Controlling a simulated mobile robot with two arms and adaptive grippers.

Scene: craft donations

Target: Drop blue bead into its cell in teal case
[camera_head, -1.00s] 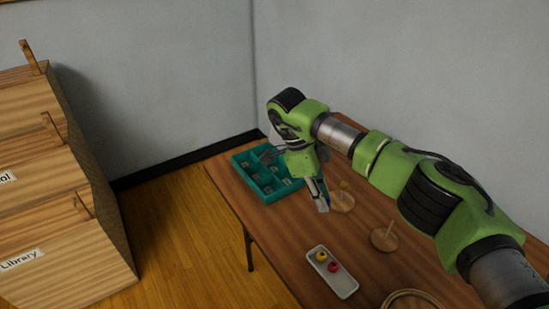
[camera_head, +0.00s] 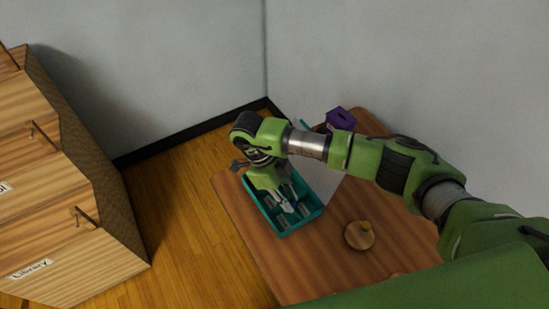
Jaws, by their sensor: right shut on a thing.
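The teal case (camera_head: 315,219) stands on the wooden table and is divided into several cells with small labels. My right gripper (camera_head: 290,207) points down over the case, its fingertips low among the cells. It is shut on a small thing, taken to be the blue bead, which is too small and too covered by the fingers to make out. My wrist and forearm hide the back left part of the case, and I cannot tell which cell lies under the fingertips. My left gripper is not in view.
A pale panel (camera_head: 326,184) rises behind the case, with a purple box (camera_head: 341,119) beyond it. A round wooden stand (camera_head: 358,243) with a yellowish piece is to the right. Wooden cabinets (camera_head: 70,220) stand at the left, across bare floor. The front table is clear.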

